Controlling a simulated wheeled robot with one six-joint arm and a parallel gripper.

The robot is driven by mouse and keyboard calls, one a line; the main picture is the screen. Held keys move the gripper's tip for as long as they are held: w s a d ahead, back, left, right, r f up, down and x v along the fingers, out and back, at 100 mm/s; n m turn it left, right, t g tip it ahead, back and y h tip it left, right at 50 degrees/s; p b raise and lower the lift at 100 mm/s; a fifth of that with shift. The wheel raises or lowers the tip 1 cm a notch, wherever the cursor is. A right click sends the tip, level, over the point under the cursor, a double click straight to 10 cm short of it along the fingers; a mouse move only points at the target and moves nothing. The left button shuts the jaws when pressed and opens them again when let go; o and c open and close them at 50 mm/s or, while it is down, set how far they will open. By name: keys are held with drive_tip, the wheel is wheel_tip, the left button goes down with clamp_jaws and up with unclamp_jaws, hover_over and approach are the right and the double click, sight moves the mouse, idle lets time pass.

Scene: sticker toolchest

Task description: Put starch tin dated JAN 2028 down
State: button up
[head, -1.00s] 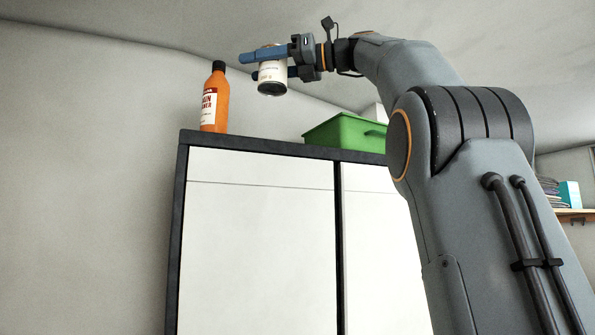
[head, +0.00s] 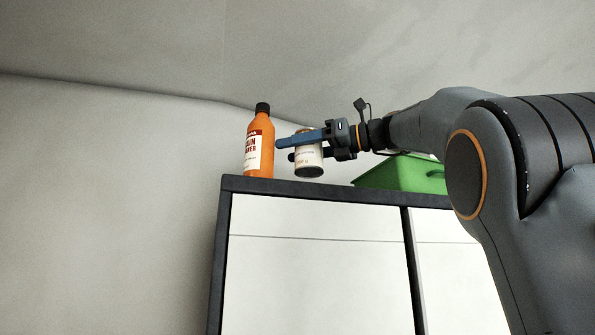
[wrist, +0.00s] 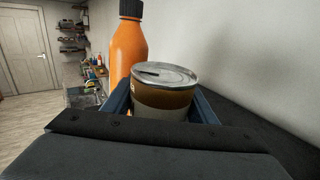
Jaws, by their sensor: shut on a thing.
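The starch tin (head: 309,160) is a small can with a pale label and a metal end, held upright or nearly so between the blue fingers of my gripper (head: 304,147). In the head view it is at the cabinet's top edge, just right of the orange bottle. I cannot tell whether its base touches the top. The wrist view shows the tin (wrist: 163,92) close up, its metal lid upward and a brown and pale band on its side. My gripper (wrist: 165,108) is shut on it. The date is not readable.
An orange drain cleaner bottle (head: 259,145) stands on the cabinet top (head: 330,190), left of the tin and close to it. A green bin (head: 405,174) stands to the right, partly behind my arm. The wall is behind. Shelves (wrist: 72,35) and a door (wrist: 24,50) are far off.

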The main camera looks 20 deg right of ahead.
drive_tip(key=shift+f, duration=2.3)
drive_tip(key=o, duration=1.4)
drive_tip(key=shift+f, duration=0.15)
drive_tip(key=shift+o, duration=0.2)
drive_tip(key=shift+r, duration=0.2)
drive_tip(key=b+v, duration=0.3)
drive_tip(key=v, duration=0.8)
drive_tip(key=shift+f, duration=0.1)
drive_tip(key=shift+s+d+b, duration=0.3)
drive_tip(key=shift+s+d, duration=0.05)
drive_tip(key=shift+d, duration=0.05)
